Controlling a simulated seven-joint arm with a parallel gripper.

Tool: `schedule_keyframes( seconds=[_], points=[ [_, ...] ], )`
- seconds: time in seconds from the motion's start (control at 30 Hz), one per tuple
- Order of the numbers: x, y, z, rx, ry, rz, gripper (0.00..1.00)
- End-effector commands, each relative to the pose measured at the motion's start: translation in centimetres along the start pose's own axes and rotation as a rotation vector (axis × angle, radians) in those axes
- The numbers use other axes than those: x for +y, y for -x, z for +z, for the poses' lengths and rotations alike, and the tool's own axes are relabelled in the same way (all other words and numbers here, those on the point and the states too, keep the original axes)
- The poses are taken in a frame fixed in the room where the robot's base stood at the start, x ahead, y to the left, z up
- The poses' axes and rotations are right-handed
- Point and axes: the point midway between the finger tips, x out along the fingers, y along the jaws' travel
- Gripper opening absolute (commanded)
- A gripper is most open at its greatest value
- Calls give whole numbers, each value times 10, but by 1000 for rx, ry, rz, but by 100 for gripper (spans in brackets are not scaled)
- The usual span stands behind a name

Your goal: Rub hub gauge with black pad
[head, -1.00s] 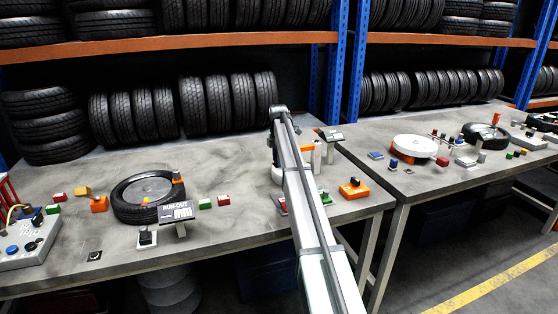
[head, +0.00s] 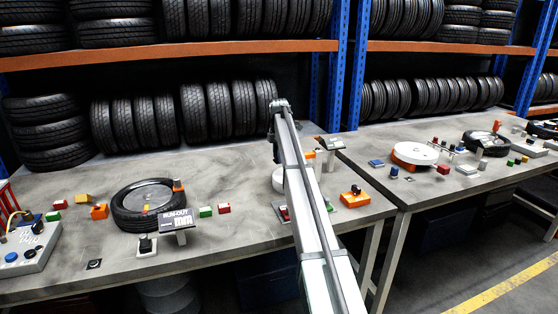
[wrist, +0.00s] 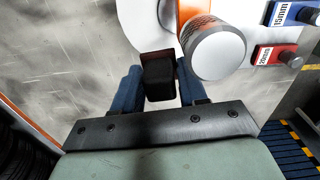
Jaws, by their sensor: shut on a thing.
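In the wrist view my gripper (wrist: 160,88) has its blue fingers closed on a small black pad (wrist: 159,80) with a dark red edge. Just beyond and to the right is a pale grey cylinder (wrist: 216,50) with an orange band behind it, probably part of the hub gauge. The pad's edge appears right beside the cylinder; I cannot tell whether they touch. A white round part (wrist: 137,22) lies behind the pad. In the head view my arm hides the gripper and pad; a white rounded part (head: 278,179) shows left of the arm.
A red labelled block (wrist: 277,54) and a blue one (wrist: 285,14) stand right of the cylinder. In the head view an orange block (head: 354,198) sits near the table's right edge. A tyre (head: 130,222) and a run-out sign (head: 176,220) stand left; the table between is mostly clear.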

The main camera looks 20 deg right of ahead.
Motion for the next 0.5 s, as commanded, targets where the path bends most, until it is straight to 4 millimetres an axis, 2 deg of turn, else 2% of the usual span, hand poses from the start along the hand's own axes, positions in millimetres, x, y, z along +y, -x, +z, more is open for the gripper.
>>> schedule_keyframes(
  seconds=[0.5],
  points=[
    [0,8,0,0,0,0,18]
  ],
)
